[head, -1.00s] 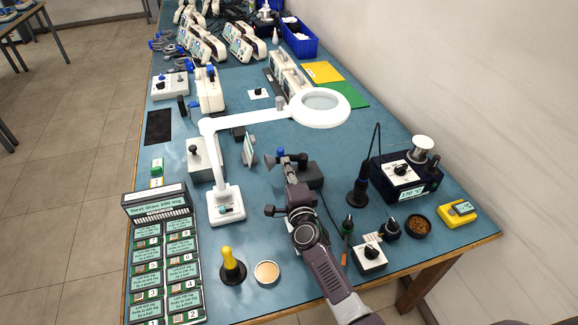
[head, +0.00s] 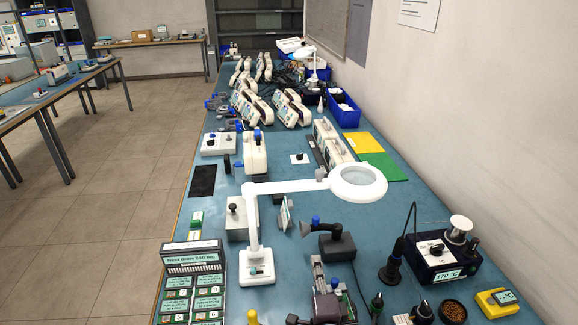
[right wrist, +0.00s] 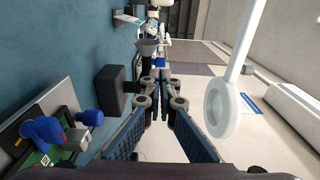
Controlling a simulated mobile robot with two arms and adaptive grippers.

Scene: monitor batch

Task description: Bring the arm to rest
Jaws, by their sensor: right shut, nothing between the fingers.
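My right gripper (head: 317,264) is low in the head view, with its fingers pointing away over the bench. It is shut and empty; the closed fingertips also show in the right wrist view (right wrist: 161,84). The dark wrist behind it runs out of the bottom edge, so most of the right arm is hidden. The gripper is in front of a black box with a bent lamp-like neck (head: 337,246), apart from it. A fixture with a green board and blue knobs (right wrist: 45,135) is beside the fingers. My left gripper is not in view.
A white magnifier lamp (head: 357,181) reaches over the bench behind the gripper. A dose rack (head: 192,246) stands at the left. A soldering station (head: 436,258), a tin (head: 453,311) and a yellow meter (head: 497,303) are at the right. Bare blue bench (head: 296,285) shows left of the gripper.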

